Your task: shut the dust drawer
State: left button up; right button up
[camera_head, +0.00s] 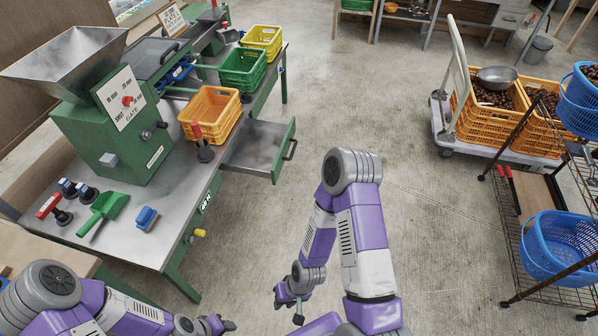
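The dust drawer (248,152) is a grey metal tray with a green front and a dark handle (290,150). It stands pulled out from the right side of the green machine bench (170,215). My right gripper (289,308) is low in the picture, below the drawer and well apart from it. Its dark fingers look spread, with nothing seen between them. My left gripper (224,325) is at the bottom edge, left of the right one and far from the drawer. Its fingers are small and partly cut off, so I cannot tell their spread.
Orange (212,108), green (243,68) and yellow (262,41) crates sit along the bench. A green scoop (104,212) and a blue item (146,218) lie on it. A wire rack with a blue basket (560,245) stands right. The floor beside the drawer is clear.

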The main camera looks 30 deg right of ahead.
aim_at(260, 148)
jog(key=z, duration=0.65)
jog(key=i, duration=0.9)
jog(key=z, duration=0.15)
jog(key=k, duration=0.45)
jog(key=z, duration=0.45)
jog(key=i, duration=1)
jog(key=u, duration=0.65)
jog(key=i, duration=0.45)
jog(key=u, duration=0.4)
